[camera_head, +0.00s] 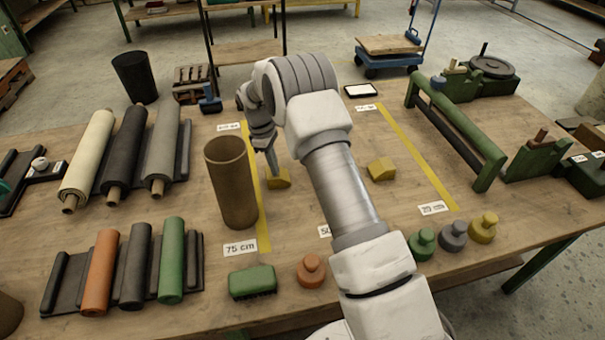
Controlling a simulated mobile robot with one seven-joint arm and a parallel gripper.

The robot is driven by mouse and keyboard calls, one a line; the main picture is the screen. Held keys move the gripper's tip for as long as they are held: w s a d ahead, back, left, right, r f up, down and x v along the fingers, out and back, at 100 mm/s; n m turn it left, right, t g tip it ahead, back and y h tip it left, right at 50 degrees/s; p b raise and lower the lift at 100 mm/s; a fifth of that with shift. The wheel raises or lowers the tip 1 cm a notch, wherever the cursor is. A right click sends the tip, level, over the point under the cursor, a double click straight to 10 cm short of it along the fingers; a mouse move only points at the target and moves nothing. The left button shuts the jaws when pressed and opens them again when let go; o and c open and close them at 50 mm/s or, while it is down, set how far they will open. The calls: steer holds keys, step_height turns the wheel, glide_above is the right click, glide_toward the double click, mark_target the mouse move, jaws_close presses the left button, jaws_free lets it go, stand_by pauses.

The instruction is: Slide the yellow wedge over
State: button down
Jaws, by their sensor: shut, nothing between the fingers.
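My gripper (271,170) points down right at this wedge, shut and empty. Its fingertips overlap the wedge's back edge in the picture; I cannot tell if they touch it. Part of the table between the wedges is hidden behind my arm.
A tall brown cylinder (231,184) stands just left of the near wedge. The left tape line (264,240) and right tape line (418,158) have distance cards. Sheet rolls lie at left. A green roller frame (452,130) stands at right. Weights and a green brush (252,281) are in front.

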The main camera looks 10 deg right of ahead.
steer(key=shift+s+a+f, duration=0.2)
steer(key=shift+a+f, duration=0.05)
steer(key=shift+f, duration=0.1)
steer(key=shift+r+p, duration=0.4)
steer(key=shift+r, duration=0.25)
steer(key=shift+a, duration=0.1)
steer(key=w+a, duration=0.2)
steer(key=a, duration=0.1)
steer(key=w+a, duration=0.2)
steer(key=a, duration=0.1)
steer(key=w+a+b, duration=0.1)
steer(key=a, duration=0.2)
steer(key=shift+w+a, duration=0.25)
steer(key=shift+w, duration=0.15)
steer(key=shift+w+a, duration=0.15)
steer(key=shift+a, duration=0.15)
steer(key=shift+r, duration=0.1)
